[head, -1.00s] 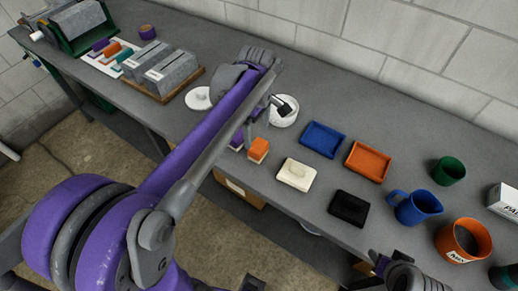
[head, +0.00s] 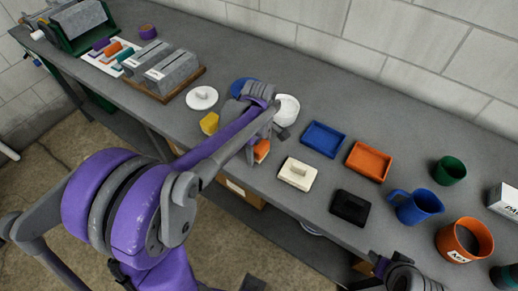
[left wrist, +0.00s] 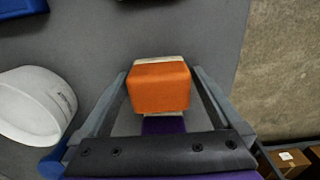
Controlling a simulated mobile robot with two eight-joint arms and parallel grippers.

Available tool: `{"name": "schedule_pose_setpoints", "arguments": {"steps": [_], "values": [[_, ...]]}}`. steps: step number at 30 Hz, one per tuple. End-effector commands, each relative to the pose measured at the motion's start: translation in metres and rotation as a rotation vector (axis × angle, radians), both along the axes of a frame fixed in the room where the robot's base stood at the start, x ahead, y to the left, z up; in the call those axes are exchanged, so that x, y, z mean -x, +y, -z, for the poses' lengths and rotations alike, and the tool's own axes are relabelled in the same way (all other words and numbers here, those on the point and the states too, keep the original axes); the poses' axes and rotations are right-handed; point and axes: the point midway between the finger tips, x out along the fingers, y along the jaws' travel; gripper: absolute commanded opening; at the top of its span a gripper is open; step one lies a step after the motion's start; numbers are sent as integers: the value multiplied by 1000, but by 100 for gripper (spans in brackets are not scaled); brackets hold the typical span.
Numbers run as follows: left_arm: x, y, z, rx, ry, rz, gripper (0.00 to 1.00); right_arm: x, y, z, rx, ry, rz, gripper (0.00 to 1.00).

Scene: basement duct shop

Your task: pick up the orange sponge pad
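The orange sponge pad (head: 261,151) lies near the front edge of the workbench, partly hidden by my left arm in the head view. In the left wrist view the orange sponge pad (left wrist: 160,88) shows as an orange block with a pale layer, between the two fingers. My left gripper (left wrist: 163,82) is open, with a gap between each finger and the pad. In the head view my left gripper (head: 266,139) is over the pad. A purple block (left wrist: 164,125) shows beside the pad, partly hidden by the gripper. My right gripper (head: 392,266) is at the bottom edge; its fingers are unclear.
A white bowl (head: 287,108) stands just behind my left gripper. A yellow block (head: 209,123) is to the left. A cream dish (head: 297,174), blue tray (head: 323,139), orange tray (head: 368,161) and black tray (head: 350,207) lie to the right. The bench's front edge is close.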

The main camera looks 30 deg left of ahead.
Motion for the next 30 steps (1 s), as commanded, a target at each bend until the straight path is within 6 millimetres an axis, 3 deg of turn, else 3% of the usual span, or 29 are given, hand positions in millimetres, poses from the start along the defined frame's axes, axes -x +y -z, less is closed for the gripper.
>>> {"name": "schedule_pose_setpoints", "arguments": {"steps": [2,13,23,30], "values": [[0,0,0,0,0,0,87,0,0,0,0,0,0,50],[0,0,0,0,0,0,21,0,0,0,0,0,0,50],[0,0,-5,0,0,0,21,0,0,-1,0,0,0,50],[0,0,-40,0,-1,0,21,-1,0,-4,0,-3,0,50]]}}
